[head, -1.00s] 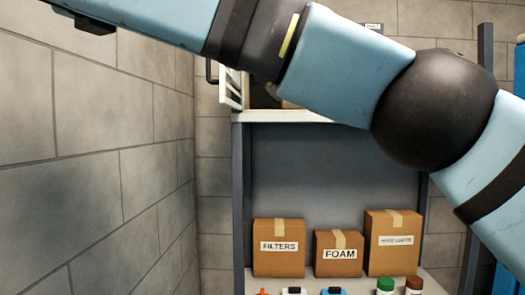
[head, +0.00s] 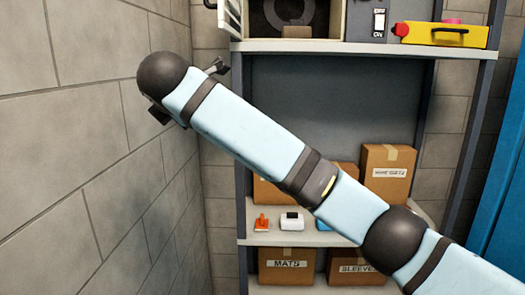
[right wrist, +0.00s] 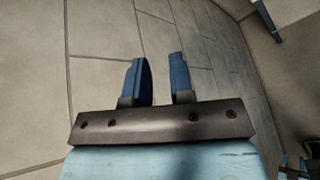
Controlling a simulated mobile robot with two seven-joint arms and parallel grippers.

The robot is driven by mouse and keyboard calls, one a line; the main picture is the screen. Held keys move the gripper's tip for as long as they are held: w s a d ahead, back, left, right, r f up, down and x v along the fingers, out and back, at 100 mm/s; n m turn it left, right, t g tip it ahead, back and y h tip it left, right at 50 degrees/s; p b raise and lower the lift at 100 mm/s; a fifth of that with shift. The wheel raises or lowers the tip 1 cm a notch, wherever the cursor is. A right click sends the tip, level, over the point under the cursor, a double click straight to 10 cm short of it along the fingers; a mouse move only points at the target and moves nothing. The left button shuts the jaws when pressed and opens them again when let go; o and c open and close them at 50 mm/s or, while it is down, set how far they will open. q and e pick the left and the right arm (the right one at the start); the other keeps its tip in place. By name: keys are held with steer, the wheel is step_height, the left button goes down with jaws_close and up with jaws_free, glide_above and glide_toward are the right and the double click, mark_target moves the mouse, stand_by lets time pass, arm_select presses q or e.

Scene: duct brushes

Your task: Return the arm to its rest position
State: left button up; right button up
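My right arm (head: 250,130) comes in from the lower right of the head view and reaches up and left across the shelf unit, ending in a dark round joint near the left wall. In the right wrist view my right gripper (right wrist: 158,60) has its two blue fingers apart, with nothing between them. The grey wall is behind the fingers. In the head view the right gripper's fingers cannot be made out.
The block wall (head: 70,130) is close on the left. The shelf unit (head: 330,47) holds a dark housing with a round opening (head: 290,12), an on/off switch (head: 378,22), a yellow case (head: 445,36) and several cardboard boxes (head: 388,170). A blue panel (head: 505,180) is at the right.

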steer(key=s+d+f+m+g+y, duration=0.1)
steer(key=d+f+m, duration=0.4)
steer(key=f, duration=1)
steer(key=s+d+f+m+g+y, duration=0.15)
steer(key=d+f+m, duration=0.3)
steer(key=f, duration=0.95)
steer(key=s+d+f+m+y, duration=0.2)
steer(key=d+f+m, duration=0.3)
steer(key=f, duration=1)
steer(key=s+d+f+m+h, duration=0.2)
steer(key=s+d+f+m, duration=0.4)
steer(key=s+d+f, duration=0.55)
steer(key=s+d+f+m, duration=0.1)
steer(key=s+d+f, duration=0.2)
steer(key=s, duration=0.3)
steer(key=s+d+f+m+h, duration=0.1)
steer(key=s+d+f+m, duration=0.1)
steer(key=s, duration=0.4)
steer(key=s+d+f+m, duration=0.2)
steer(key=s+d+f, duration=0.2)
steer(key=s+d, duration=0.1)
steer(key=shift+s+d+f+t+h, duration=0.2)
steer(key=shift+s+f+t+h, duration=0.2)
steer(key=shift+s, duration=0.35)
